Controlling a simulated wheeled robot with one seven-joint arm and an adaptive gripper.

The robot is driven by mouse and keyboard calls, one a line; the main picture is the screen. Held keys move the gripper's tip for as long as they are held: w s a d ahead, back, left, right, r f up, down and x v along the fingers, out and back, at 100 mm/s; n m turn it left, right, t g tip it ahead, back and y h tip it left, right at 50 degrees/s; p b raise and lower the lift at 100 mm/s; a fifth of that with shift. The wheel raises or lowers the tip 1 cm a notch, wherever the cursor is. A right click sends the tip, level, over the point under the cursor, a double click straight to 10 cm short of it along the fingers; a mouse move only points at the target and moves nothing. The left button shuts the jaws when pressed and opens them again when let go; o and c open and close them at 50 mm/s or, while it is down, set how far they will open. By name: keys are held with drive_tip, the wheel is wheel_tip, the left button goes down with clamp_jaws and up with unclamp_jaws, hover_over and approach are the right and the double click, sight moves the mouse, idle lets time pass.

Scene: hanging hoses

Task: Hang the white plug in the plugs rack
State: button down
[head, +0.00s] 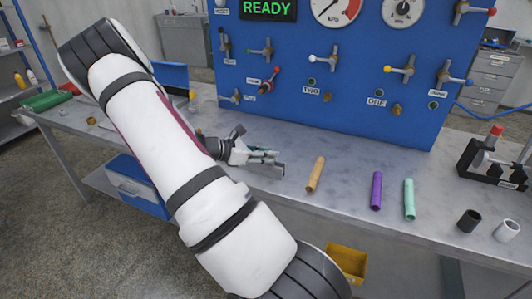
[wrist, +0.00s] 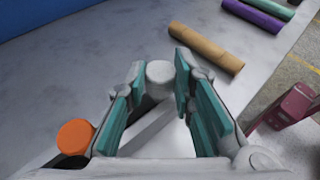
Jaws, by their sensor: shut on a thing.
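My gripper (head: 268,162) is low over the grey bench, left of the tan tube. In the wrist view my gripper (wrist: 163,85) has its teal-padded fingers around a white cylindrical piece (wrist: 160,73), which looks like the white plug. Its round white end shows between the fingertips; the rest is partly hidden by the fingers. In the head view the held piece is too small to tell. The plugs rack appears to be the black holder (head: 508,178) at the right end of the bench, with a red-topped piece (head: 492,136) standing in it.
A tan tube (head: 316,175), a purple tube (head: 376,190) and a mint tube (head: 409,199) lie right of my gripper. A black cup (head: 469,220) and a white cup (head: 507,230) stand near the front edge. A blue panel (head: 340,105) with valves rises behind. An orange round piece (wrist: 76,136) is beside my gripper.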

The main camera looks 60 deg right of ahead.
drive_tip(key=shift+f, duration=0.35)
drive_tip(key=c, duration=1.3)
unclamp_jaws()
drive_tip(key=shift+a, duration=0.1)
drive_tip(key=v, duration=1.2)
